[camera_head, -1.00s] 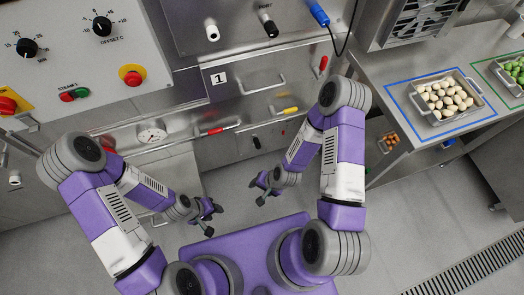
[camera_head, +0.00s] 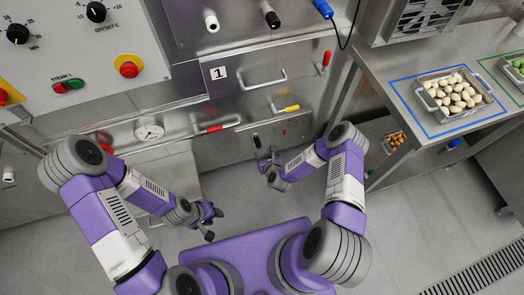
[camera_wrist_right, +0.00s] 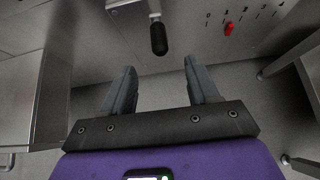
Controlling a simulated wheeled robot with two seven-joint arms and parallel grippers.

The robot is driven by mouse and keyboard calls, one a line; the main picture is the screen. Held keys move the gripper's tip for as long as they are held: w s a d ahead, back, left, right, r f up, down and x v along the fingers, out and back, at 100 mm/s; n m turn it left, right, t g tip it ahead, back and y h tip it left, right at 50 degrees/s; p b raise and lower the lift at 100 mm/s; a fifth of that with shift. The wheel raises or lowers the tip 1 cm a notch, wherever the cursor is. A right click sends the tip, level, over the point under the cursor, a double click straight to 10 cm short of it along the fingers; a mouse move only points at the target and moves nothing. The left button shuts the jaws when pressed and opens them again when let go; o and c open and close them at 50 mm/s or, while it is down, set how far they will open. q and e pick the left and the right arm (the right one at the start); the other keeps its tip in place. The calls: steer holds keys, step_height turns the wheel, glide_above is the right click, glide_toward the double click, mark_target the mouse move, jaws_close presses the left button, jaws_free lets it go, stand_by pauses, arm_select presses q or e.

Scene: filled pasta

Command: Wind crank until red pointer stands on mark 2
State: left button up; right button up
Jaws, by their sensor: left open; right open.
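The crank's black handle (camera_wrist_right: 158,38) hangs on its metal arm at the top centre in the right wrist view. It also shows on the lower steel panel in the head view (camera_head: 257,141). The red pointer (camera_wrist_right: 229,29) sits right of the crank under a numbered scale (camera_wrist_right: 242,14), close to mark 1. My right gripper (camera_wrist_right: 160,85) is open and empty; the handle is beyond its fingertips, between them sideways, without visible contact. It is just below the crank in the head view (camera_head: 268,160). My left gripper (camera_head: 214,224) is open and empty, low over the floor.
A drawer marked 1 (camera_head: 245,85) is above the crank, with red and yellow levers (camera_head: 285,108) nearby. A dial gauge (camera_head: 149,131) is at left. The worktop at right holds a tray of pasta (camera_head: 430,89). The floor below the panel is open.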

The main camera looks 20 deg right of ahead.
mark_target(259, 146)
steer(key=b+x, duration=0.4)
steer(key=x, duration=0.3)
steer(key=shift+s+f+b, duration=0.1)
steer(key=shift+b, duration=0.25)
steer(key=shift+w+f, duration=0.15)
steer(key=shift+w, duration=0.25)
steer(key=shift+x, duration=1.9)
